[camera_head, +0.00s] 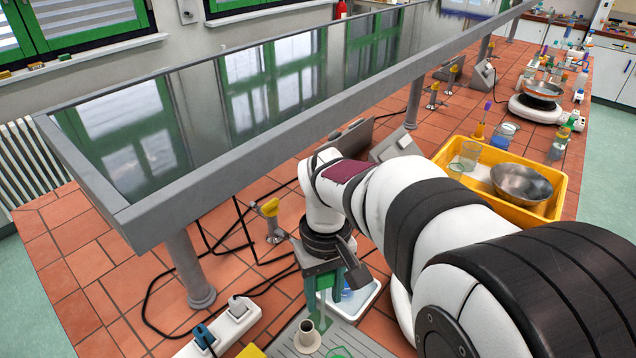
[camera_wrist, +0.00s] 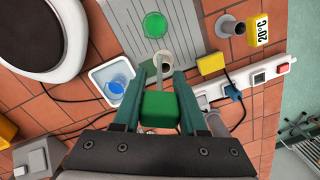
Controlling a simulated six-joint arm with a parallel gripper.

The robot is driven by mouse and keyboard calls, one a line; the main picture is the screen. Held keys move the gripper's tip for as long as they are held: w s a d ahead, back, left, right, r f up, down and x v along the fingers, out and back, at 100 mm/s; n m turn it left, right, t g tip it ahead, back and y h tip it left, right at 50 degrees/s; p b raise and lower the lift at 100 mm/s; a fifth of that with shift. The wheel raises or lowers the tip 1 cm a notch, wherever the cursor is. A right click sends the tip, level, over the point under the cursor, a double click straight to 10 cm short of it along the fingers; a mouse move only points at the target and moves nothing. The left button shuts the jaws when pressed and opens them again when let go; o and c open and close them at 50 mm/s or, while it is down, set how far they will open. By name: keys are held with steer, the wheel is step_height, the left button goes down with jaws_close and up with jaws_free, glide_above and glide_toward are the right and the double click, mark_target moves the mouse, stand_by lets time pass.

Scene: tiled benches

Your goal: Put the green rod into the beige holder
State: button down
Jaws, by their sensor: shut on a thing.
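The green rod shows end-on as a green block (camera_wrist: 160,108) between the two fingers of my gripper (camera_wrist: 160,82) in the wrist view. My gripper is shut on it and points down over the bench in the head view (camera_head: 331,286). The beige holder (camera_head: 307,336) is a small upright cup on a grey ribbed mat, near the bottom of the head view. In the wrist view the holder (camera_wrist: 163,58) appears just beyond the fingertips, with its round opening visible. The rod looks apart from the holder; its lower end is hard to make out.
A green disc (camera_wrist: 154,25) lies on the grey mat (camera_wrist: 185,22). A white tray (camera_wrist: 103,76) with a blue beaker (camera_wrist: 117,84) is beside it. A power strip (camera_head: 222,328) with cables lies left of the holder. A raised shelf (camera_head: 200,185) runs behind my arm.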

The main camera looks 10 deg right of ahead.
step_height(320, 180, down, 6)
steer(key=w+a+n, duration=0.2)
steer(key=a, duration=0.1)
steer(key=shift+w+f+n+t, duration=0.25)
steer(key=shift+n+t, duration=0.05)
steer(key=shift+t, duration=0.1)
steer(key=shift+f, duration=2.25)
steer(key=shift+c, duration=1.9)
jaws_free()
